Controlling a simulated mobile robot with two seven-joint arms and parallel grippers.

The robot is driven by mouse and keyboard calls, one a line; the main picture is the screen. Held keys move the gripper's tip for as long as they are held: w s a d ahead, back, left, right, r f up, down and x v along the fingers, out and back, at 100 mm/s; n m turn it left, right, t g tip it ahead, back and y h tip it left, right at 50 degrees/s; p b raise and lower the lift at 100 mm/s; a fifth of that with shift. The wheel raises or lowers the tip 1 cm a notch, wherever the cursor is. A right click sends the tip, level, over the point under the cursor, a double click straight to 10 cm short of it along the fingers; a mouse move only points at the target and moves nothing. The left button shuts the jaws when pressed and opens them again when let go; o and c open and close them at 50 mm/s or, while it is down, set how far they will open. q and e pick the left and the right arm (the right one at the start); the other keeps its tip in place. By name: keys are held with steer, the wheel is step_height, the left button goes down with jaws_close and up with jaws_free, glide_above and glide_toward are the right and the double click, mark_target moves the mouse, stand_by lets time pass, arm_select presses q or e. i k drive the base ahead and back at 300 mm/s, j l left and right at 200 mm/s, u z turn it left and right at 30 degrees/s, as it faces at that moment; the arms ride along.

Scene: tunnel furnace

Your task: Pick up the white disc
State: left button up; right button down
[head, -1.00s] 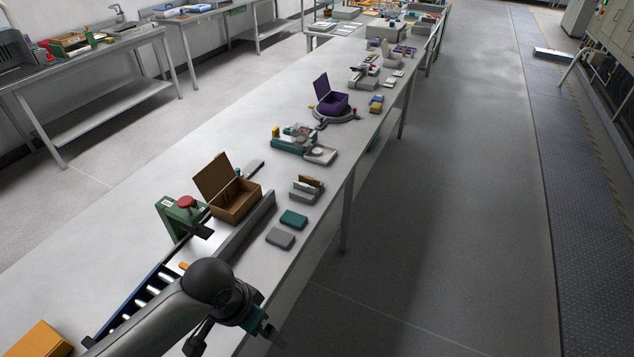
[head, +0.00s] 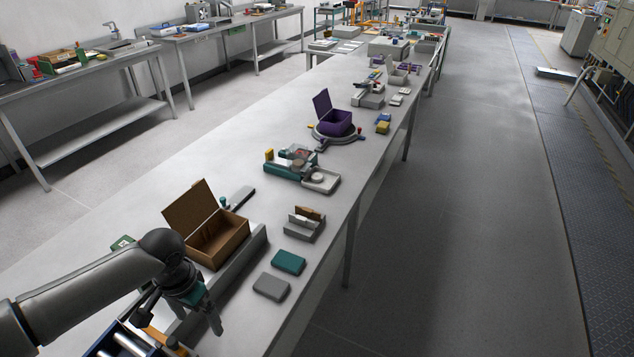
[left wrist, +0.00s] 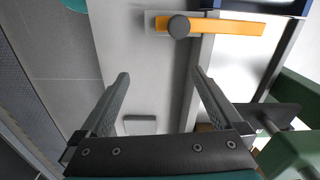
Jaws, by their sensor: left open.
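A small whitish disc (head: 318,176) lies in a pale tray (head: 327,186) at the right of a teal fixture (head: 290,166), midway along the long table. It is small in the head view and does not show in the left wrist view. My left gripper (head: 197,332) is low at the near end of the table, well short of the disc. In the left wrist view its two fingers (left wrist: 159,76) are apart with nothing between them. My right gripper is not in view.
An open brown box (head: 222,242) stands just beyond my left gripper. A teal block (head: 288,262) and a grey block (head: 271,287) lie to its right. A purple box (head: 335,122) is further back. An orange bar (left wrist: 232,26) shows in the left wrist view. The right aisle is clear.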

mark_target(316, 177)
steer(key=i+l, duration=0.3)
steer(key=i, duration=0.15)
steer(key=i+l, duration=0.3)
steer(key=i+l+z, duration=0.1)
steer(key=i+l, duration=0.2)
steer(key=i, duration=0.25)
steer(key=i+l, duration=0.3)
steer(key=i, duration=0.15)
